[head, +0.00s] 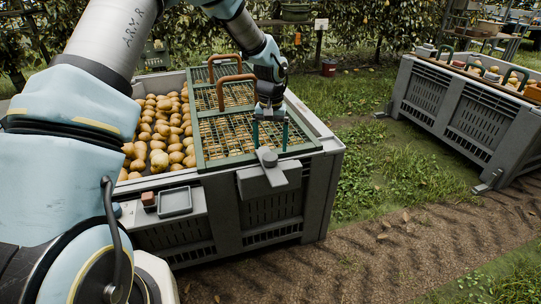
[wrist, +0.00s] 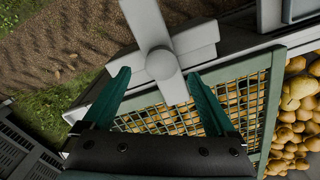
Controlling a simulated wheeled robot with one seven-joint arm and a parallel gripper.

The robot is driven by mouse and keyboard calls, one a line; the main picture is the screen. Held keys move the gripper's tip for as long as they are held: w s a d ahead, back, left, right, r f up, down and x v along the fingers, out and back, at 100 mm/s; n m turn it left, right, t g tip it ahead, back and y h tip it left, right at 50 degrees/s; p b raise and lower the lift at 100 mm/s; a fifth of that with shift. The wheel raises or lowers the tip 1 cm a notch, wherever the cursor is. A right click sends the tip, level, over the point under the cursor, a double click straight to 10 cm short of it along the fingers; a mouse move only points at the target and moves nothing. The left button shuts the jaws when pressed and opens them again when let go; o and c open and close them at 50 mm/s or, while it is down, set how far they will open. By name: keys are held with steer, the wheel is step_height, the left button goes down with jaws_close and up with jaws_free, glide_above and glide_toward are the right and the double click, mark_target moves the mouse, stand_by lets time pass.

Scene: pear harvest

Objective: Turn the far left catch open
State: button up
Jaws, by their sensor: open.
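A grey catch with a round knob (head: 268,158) sits on the near rim of the pear bin (head: 333,147). In the wrist view its knob (wrist: 162,64) stands on a long bar (wrist: 147,20) lying across the rim, with its inner end reaching over the edge of the green mesh lid (wrist: 262,95). My gripper (head: 270,146) is open, pointing down just above the catch. In the wrist view my gripper (wrist: 158,76) has one green finger on each side of the knob, apart from it. Whether the fingertips are level with the knob is unclear.
The lid (head: 203,135) has two orange-brown handles and covers the bin's right part; pears (head: 158,130) lie open at left. A grey tray (head: 175,201) and brown block (head: 148,198) sit on a front ledge. Another bin (head: 470,115) stands right, beyond grass.

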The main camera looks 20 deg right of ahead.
mark_target(270, 156)
steer(key=shift+f, duration=2.35)
steer(key=shift+a, duration=0.1)
jaws_close()
